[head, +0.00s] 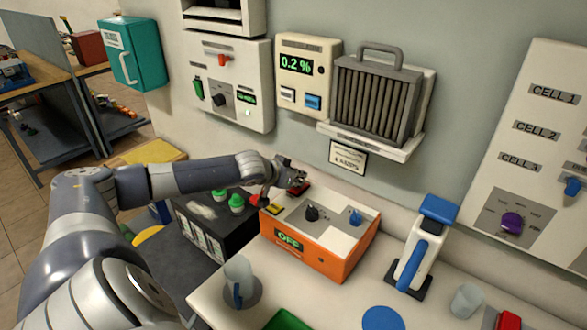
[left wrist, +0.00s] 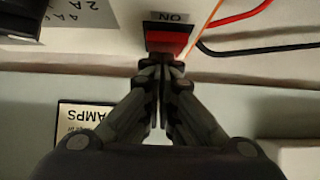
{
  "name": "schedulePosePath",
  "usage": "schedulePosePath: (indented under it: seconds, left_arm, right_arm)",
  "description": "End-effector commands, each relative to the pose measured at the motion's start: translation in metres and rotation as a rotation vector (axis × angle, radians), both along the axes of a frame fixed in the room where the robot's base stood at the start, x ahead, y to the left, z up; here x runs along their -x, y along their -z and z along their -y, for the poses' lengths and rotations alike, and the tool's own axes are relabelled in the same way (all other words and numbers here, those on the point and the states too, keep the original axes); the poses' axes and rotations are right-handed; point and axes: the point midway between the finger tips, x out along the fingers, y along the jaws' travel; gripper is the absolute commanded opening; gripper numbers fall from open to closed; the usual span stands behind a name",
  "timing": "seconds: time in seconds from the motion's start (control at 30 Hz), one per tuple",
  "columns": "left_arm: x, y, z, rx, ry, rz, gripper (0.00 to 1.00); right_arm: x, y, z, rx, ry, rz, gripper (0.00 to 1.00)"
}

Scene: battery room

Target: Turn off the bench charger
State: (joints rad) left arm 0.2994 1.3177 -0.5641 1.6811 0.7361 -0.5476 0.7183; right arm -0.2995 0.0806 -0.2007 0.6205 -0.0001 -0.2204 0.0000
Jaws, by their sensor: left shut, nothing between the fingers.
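The bench charger (head: 318,255) is an orange box with a pale top, standing on the bench. Its green-lit front display (head: 289,240) reads OFF. A black knob (head: 312,213) and a blue knob (head: 355,217) are on its top. My left gripper (head: 296,186) is over the charger's back left part, its fingers closed and empty. In the left wrist view the closed fingertips (left wrist: 161,66) are at the edge of a red switch (left wrist: 168,42) marked ON. I cannot tell whether they touch it. My right gripper is not in view.
A black battery (head: 200,235) with green caps stands left of the charger. A jug (head: 238,282) is in front, and a blue-and-white device (head: 425,245) stands to the right. Red and black cables (left wrist: 245,30) run near the switch. A wall shelf (head: 370,140) holds a ribbed unit.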

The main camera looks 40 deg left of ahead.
Motion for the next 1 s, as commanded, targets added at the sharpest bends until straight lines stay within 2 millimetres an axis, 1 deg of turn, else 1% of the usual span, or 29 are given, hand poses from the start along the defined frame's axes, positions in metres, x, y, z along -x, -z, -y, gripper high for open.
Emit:
schedulePosePath:
  seconds: [0.03,0.4,0.43,0.5,0.8,1.0]
  left_arm:
    - [-0.001,-0.007,0.0,0.001,-0.001,0.001,0.0]
    - [-0.005,-0.047,-0.001,0.0,0.0,0.001,0.0]
    - [0.0,-0.044,-0.002,-0.004,0.001,0.001,0.0]
    - [0.007,-0.051,-0.001,-0.007,0.001,-0.001,0.0]
    - [0.03,-0.081,0.002,-0.007,0.001,0.0,0.0]
    - [0.042,-0.097,0.004,-0.006,0.002,-0.002,0.0]
  right_arm:
    - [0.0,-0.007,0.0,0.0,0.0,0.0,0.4]
    - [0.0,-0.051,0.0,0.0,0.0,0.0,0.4]
    - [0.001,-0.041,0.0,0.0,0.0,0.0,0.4]
    - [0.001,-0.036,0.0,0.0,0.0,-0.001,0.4]
    - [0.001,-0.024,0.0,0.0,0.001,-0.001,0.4]
    - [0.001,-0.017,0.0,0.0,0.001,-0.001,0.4]
